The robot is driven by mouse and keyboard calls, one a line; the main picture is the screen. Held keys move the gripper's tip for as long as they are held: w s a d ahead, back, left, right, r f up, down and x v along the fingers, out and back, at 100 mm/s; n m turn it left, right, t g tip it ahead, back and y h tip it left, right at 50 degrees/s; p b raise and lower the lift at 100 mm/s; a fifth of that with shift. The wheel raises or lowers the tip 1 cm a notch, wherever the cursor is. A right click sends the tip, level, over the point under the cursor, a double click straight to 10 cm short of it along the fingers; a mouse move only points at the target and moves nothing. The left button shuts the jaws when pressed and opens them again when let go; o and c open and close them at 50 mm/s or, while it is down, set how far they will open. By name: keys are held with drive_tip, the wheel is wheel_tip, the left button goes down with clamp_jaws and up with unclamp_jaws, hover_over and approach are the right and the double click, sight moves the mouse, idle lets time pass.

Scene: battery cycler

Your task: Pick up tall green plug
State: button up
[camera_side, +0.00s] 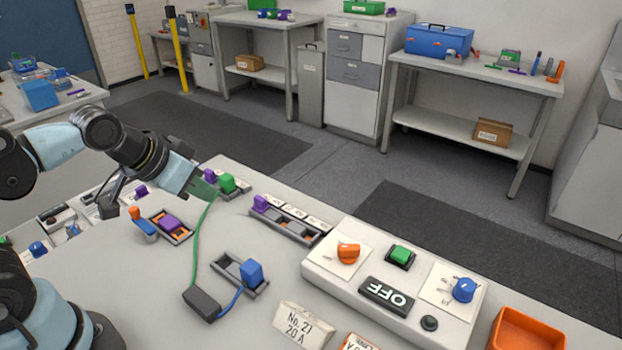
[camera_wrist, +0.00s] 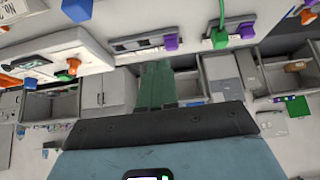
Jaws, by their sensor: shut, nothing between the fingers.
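The green plug (camera_side: 228,183) stands upright in a small grey holder beside a purple plug (camera_side: 210,176). A green cable (camera_side: 202,232) runs from near it to a black box (camera_side: 202,302) on the bench. My gripper (camera_side: 203,190) is shut and empty, just left of the green plug in the side view. In the wrist view, which looks inverted, the green plug (camera_wrist: 220,39) is at the upper right with its cable. My dark green fingers (camera_wrist: 156,84) are together below and left of it, apart from it.
A blue plug (camera_side: 252,271) sits in a grey holder (camera_side: 228,264) near the black box. A purple-plugged strip (camera_side: 283,220) and a white control panel (camera_side: 330,265) lie to the right. An orange bin (camera_side: 527,330) stands at the front right. Bare bench lies left of the black box.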

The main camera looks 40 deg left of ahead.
drive_tip(key=o, duration=1.1)
drive_tip(key=w+a+r+g, duration=0.3)
drive_tip(key=w+a+r, duration=0.15)
drive_tip(key=w, duration=0.35)
drive_tip(key=g, duration=0.4)
hover_over(225, 176)
wheel_tip(225, 176, down, 5)
drive_tip(key=f, duration=0.6)
drive_tip(key=shift+w+f, duration=0.15)
drive_tip(key=shift+w, duration=0.15)
drive_tip(key=shift+s+f, duration=0.15)
drive_tip(key=shift+f, duration=1.2)
drive_tip(key=shift+s+f, duration=0.15)
drive_tip(key=shift+f, duration=1.15)
